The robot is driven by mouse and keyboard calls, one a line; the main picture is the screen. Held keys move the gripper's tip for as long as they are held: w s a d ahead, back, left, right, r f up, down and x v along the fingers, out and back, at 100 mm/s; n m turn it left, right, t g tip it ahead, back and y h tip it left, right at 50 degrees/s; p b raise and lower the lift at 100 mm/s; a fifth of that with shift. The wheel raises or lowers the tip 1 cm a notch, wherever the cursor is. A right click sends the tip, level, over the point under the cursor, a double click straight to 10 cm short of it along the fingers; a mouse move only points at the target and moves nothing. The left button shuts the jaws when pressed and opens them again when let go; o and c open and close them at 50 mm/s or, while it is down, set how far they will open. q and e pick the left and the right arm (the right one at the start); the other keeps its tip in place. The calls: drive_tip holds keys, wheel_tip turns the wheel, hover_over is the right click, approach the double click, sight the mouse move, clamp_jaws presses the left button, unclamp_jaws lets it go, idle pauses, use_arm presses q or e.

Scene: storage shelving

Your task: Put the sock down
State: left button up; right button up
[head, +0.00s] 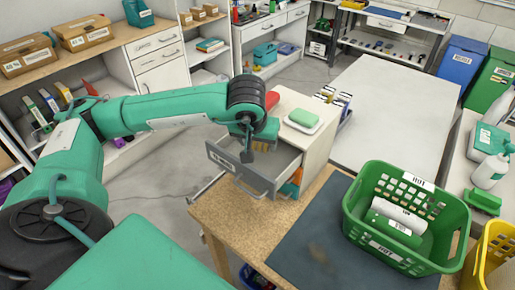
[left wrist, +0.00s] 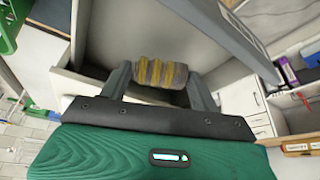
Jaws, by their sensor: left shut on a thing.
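My left gripper (head: 254,138) is above the open grey top drawer (head: 238,175) of a small white cabinet. It is shut on the sock (head: 264,144), which shows in the left wrist view as a rolled bundle with yellow and grey bands (left wrist: 160,72) between the two fingers. The sock is at or just above the drawer opening; whether it touches the drawer floor I cannot tell. The arm and gripper hide part of the drawer's inside. My right gripper is not in view.
On the cabinet top (head: 299,140) are a green sponge on a white dish (head: 302,119) and a red item (head: 272,100). A green basket (head: 405,220) with several items stands right of a dark mat (head: 315,235).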

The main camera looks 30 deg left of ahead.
sight(257, 148)
use_arm(q)
wheel_tip(257, 148, down, 3)
drive_tip(key=shift+f, duration=0.1)
drive_tip(key=o, duration=0.9)
drive_tip(key=shift+o, duration=0.2)
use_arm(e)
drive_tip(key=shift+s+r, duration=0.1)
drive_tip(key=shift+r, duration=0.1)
